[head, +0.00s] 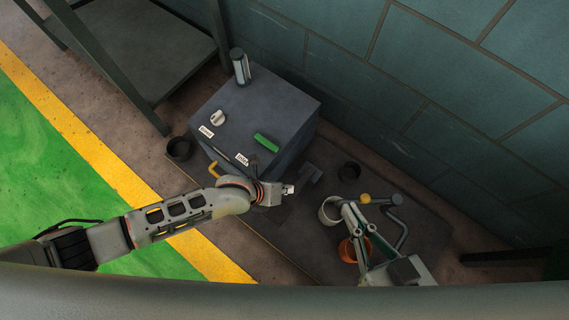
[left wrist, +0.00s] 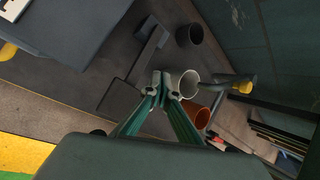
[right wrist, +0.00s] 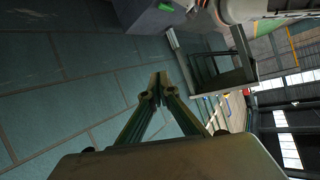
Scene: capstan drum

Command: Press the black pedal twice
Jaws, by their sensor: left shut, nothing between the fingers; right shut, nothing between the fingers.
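The black pedal (head: 310,175) is a dark bar on the floor mat beside the grey box, partly hidden by my left arm in the head view. In the left wrist view the pedal (left wrist: 147,52) lies beyond and left of the fingertips, with a flat dark plate (left wrist: 118,97) at its near end. My left gripper (head: 288,189) is shut and empty, above the mat close to the pedal; its fingers (left wrist: 165,80) show no clear contact. My right gripper (head: 348,206) is shut and empty, farther right by the grey cup. Its fingers (right wrist: 158,82) point along the wall.
The grey box (head: 262,105) carries a green handle (head: 266,142), a white knob (head: 218,117) and a grey cylinder (head: 240,66). A grey cup (left wrist: 185,82), an orange cup (left wrist: 196,114) and a black cup (left wrist: 190,35) stand on the mat. The wall (head: 440,75) bounds the back.

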